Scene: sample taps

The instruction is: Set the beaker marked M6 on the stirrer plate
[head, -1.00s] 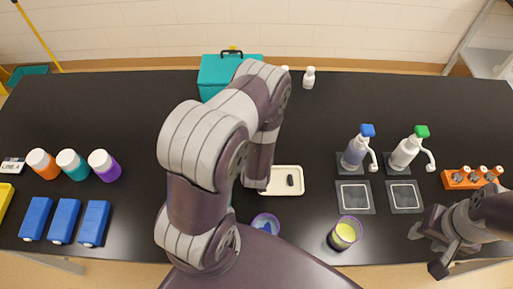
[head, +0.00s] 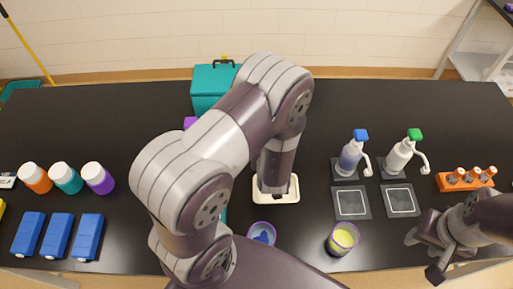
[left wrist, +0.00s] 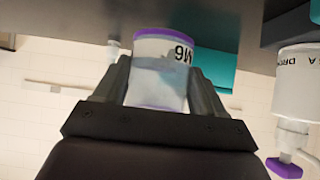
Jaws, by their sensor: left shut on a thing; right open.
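The beaker marked M6 (left wrist: 158,78), clear with purple rims, is between the fingers of my left gripper (left wrist: 160,85) in the left wrist view. The gripper is shut on it, and its label appears upside down there. In the head view my left arm hides that gripper and beaker. I cannot clearly identify the stirrer plate; it may be hidden behind that arm. My right gripper (head: 423,256) is open and empty at the table's right front.
A cream tray (head: 292,196) lies partly behind my left arm. A blue-content beaker (head: 261,233) and a yellow-content beaker (head: 342,239) stand near the front edge. Two pump bottles (head: 350,157) (head: 398,157) stand behind square pads. A teal case (head: 212,88) stands at the back.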

